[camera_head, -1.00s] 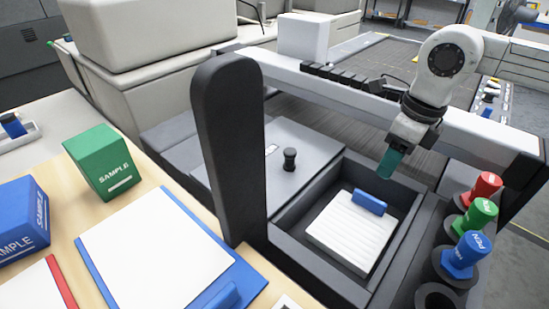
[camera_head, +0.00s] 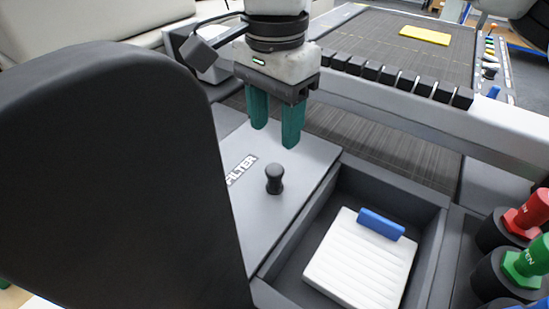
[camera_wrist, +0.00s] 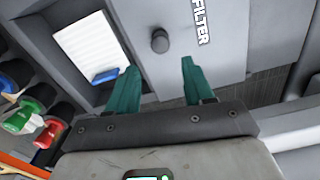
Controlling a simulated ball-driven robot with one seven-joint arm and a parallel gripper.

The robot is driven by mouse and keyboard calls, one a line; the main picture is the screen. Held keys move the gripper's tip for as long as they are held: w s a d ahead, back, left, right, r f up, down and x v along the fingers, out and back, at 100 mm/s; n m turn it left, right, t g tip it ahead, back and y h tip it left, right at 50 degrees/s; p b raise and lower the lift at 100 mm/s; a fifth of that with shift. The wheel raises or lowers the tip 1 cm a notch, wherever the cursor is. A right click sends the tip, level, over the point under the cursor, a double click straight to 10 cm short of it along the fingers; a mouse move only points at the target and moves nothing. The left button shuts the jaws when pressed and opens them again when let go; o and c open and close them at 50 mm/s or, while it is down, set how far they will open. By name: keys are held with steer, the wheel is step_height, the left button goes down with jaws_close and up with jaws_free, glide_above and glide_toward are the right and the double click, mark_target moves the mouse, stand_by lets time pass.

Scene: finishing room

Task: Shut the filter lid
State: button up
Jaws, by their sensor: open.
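The grey filter lid (camera_head: 312,172) is a flat panel marked FILTER, lying to the left of an open dark bay. A black knob (camera_head: 274,180) stands upright on it. In the bay lies a white ribbed filter (camera_head: 358,262) with a blue tab (camera_head: 381,224); the lid does not cover it. My gripper (camera_head: 276,138) points down with green fingers apart, above the lid and behind the knob. In the wrist view the knob (camera_wrist: 160,41) shows just ahead of the gap between the fingertips (camera_wrist: 159,66), apart from both and not held.
A tall black upright panel (camera_head: 110,170) blocks the left of the head view. Red (camera_head: 530,212) and green (camera_head: 527,263) bottles stand in dark holders right of the bay. A pale rail (camera_head: 420,120) crosses behind, with a dark belt bed beyond.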

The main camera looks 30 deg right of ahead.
mark_target(275, 168)
step_height(275, 168, down, 10)
steer(key=shift+r, duration=0.1)
steer(key=shift+c, duration=0.2)
jaws_close()
stand_by(0.5)
